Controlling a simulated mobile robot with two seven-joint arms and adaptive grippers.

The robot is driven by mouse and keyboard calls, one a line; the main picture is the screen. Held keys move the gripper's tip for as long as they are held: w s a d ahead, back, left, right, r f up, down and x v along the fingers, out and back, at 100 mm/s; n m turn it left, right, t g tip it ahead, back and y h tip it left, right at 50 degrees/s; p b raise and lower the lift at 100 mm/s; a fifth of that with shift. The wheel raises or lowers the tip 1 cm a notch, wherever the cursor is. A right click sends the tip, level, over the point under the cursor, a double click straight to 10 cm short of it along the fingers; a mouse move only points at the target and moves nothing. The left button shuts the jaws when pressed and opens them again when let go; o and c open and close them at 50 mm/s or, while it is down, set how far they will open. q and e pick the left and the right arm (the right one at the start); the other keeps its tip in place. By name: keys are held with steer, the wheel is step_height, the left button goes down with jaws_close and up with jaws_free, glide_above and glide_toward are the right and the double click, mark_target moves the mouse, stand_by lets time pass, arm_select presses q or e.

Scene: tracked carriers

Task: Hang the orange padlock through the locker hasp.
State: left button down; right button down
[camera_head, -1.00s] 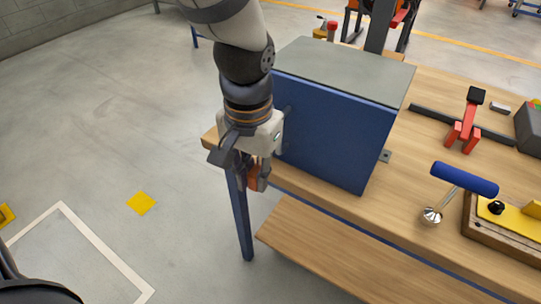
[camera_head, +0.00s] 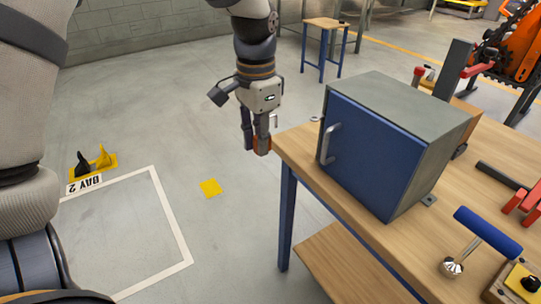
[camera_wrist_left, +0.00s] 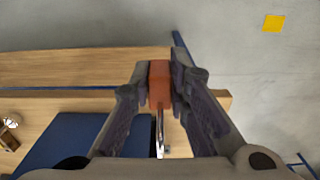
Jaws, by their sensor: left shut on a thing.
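The orange padlock (camera_head: 262,145) is pinched in my left gripper (camera_head: 256,144), off the table's left corner. In the left wrist view the padlock (camera_wrist_left: 159,84) sits between both fingers (camera_wrist_left: 160,72), with its metal shackle (camera_wrist_left: 160,128) pointing down the picture. The locker (camera_head: 367,155) is a box with a grey top and a shut blue door with a metal handle (camera_head: 329,145). My gripper is to the left of the locker, with a clear gap. I cannot make out the hasp for certain. My right gripper is not in view.
The wooden workbench (camera_head: 310,186) carries the locker. Open floor with a yellow square (camera_head: 210,188) lies left of the bench. A stool (camera_head: 325,27) stands behind.

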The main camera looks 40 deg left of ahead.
arm_select(q)
steer(key=shift+d, duration=0.1)
